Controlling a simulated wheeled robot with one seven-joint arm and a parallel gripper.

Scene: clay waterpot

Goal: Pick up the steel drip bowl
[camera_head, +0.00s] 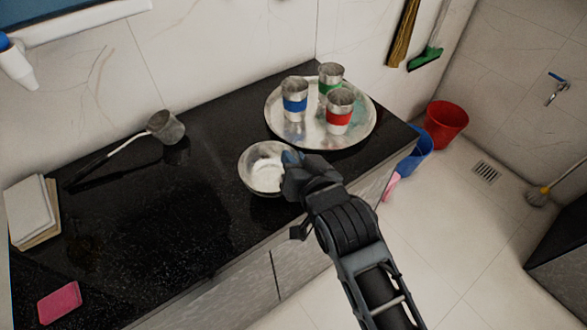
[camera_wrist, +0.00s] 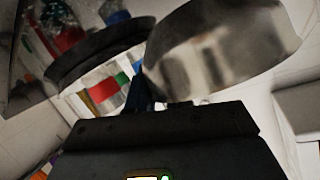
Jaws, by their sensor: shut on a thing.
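The steel drip bowl (camera_head: 262,170) is a shallow, shiny round bowl over the black counter, near its front edge. My gripper (camera_head: 290,160) is shut on the bowl's right rim, and my arm reaches in from the lower right. The bowl (camera_wrist: 225,50) also fills the upper right of the wrist view, close to the camera and slightly blurred. My gripper (camera_wrist: 148,92) shows there at the bowl's left side, with its fingertips partly hidden. I cannot tell for sure whether the bowl touches the counter.
A round steel tray (camera_head: 280,135) with three banded steel cups stands just behind the bowl. A long-handled dipper (camera_head: 165,128) lies at the back left. White tiles (camera_head: 32,210) and a pink sponge (camera_head: 60,302) are at far left. The counter's middle left is clear. Red and blue buckets stand on the floor.

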